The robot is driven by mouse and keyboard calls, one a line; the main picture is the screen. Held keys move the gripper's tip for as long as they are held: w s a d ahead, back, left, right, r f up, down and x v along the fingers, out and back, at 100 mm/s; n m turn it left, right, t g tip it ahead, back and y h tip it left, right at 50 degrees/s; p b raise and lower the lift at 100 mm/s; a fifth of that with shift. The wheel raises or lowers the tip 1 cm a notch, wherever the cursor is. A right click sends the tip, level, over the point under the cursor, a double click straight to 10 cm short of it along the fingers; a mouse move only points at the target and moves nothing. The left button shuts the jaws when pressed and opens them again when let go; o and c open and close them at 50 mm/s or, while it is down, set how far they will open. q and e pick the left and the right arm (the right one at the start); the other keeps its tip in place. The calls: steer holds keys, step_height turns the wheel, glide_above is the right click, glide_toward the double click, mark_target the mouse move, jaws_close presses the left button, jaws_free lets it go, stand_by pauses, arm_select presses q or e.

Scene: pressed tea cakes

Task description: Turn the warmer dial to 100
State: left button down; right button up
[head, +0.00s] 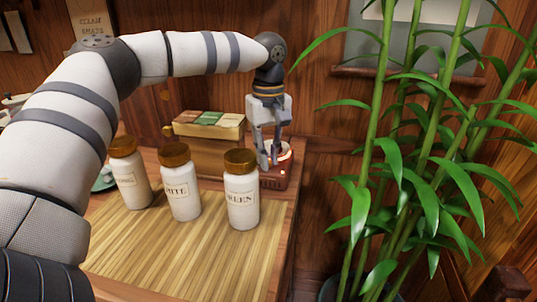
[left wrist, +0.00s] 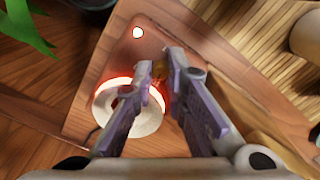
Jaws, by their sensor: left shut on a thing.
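The warmer (head: 283,178) is a small reddish-brown unit at the right back corner of the counter. In the left wrist view its body (left wrist: 108,62) carries a pale round plate (left wrist: 147,122) with a glowing red ring and a small lit lamp (left wrist: 138,32). My left gripper (head: 269,163) points down at the warmer. In the left wrist view its fingertips (left wrist: 160,68) are close together on a small brass-coloured piece, apparently the dial (left wrist: 161,73). The fingers hide most of it, so its setting cannot be read. My right gripper is out of view.
Three white jars with brown lids, left (head: 129,178), middle (head: 180,190) and right (head: 241,195), stand by the bamboo mat (head: 180,255). A box (head: 208,124) sits behind them. A tall leafy plant (head: 415,170) is right of the counter.

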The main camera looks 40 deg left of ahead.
arm_select(q)
steer(key=c, duration=1.9)
jaws_free()
steer(key=shift+r, duration=0.1)
step_height(320, 180, up, 12)
steer(key=shift+f, duration=0.1)
